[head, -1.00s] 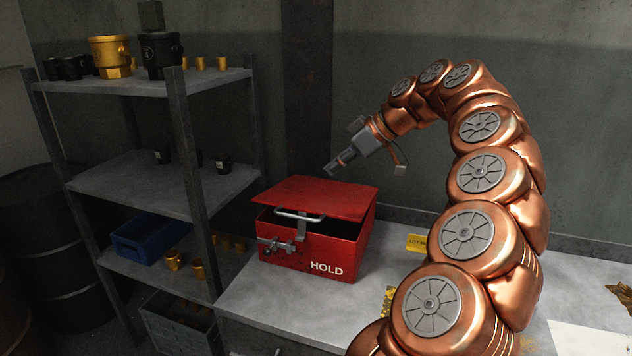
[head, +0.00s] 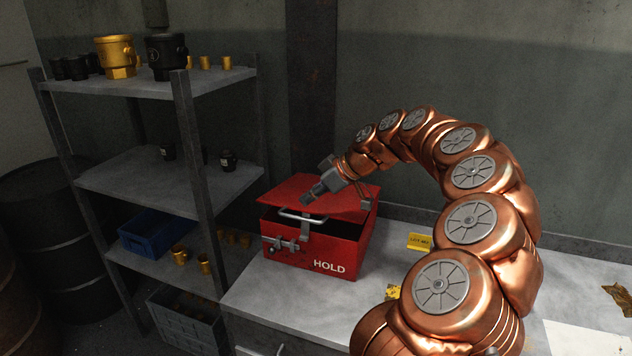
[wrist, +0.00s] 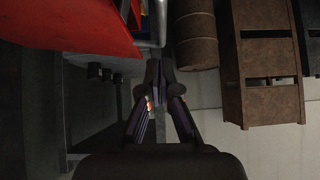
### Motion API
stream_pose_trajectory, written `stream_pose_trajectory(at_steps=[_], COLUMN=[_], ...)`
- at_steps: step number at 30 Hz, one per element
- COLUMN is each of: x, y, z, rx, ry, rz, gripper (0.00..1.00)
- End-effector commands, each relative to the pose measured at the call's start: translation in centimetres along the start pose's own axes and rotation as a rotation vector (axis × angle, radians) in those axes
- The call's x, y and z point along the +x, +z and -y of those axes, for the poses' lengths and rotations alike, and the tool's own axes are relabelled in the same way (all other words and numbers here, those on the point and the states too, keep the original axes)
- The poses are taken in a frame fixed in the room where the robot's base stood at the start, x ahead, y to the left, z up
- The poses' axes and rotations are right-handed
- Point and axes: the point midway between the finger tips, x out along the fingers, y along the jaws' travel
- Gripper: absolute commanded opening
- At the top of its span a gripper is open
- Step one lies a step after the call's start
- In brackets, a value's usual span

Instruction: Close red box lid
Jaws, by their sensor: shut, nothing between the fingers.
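The red box (head: 335,248) marked HOLD stands on the grey workbench. Its red lid (head: 350,200) is tilted slightly open, with a dark gap between lid and box at the front. A metal handle (head: 300,214) and a latch (head: 280,245) are at the front. My gripper (head: 306,199) is shut and empty, over the lid near its handle; I cannot tell whether it touches. In the wrist view my gripper (wrist: 160,68) is shut, and the red lid (wrist: 75,25) fills the upper left.
A metal shelf (head: 150,185) with gold and black parts and a blue bin (head: 155,232) stands left of the bench. A yellow tag (head: 419,241) lies right of the box. The workbench (head: 290,308) is bare in front of the box.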

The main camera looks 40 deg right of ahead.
Motion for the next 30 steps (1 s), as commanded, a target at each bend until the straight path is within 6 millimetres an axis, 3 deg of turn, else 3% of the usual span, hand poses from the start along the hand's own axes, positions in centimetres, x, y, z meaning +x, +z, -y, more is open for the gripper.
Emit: stream_pose_trajectory(at_steps=[9,23,30], x=[1.6,1.9,3.0], y=[1.7,1.9,2.2], z=[0.1,0.1,0.6], rx=[0.0,-0.001,-0.022], ry=[-0.002,-0.001,0.002], rz=[0.002,0.001,0.001], gripper=[0.0,0.0,0.0])
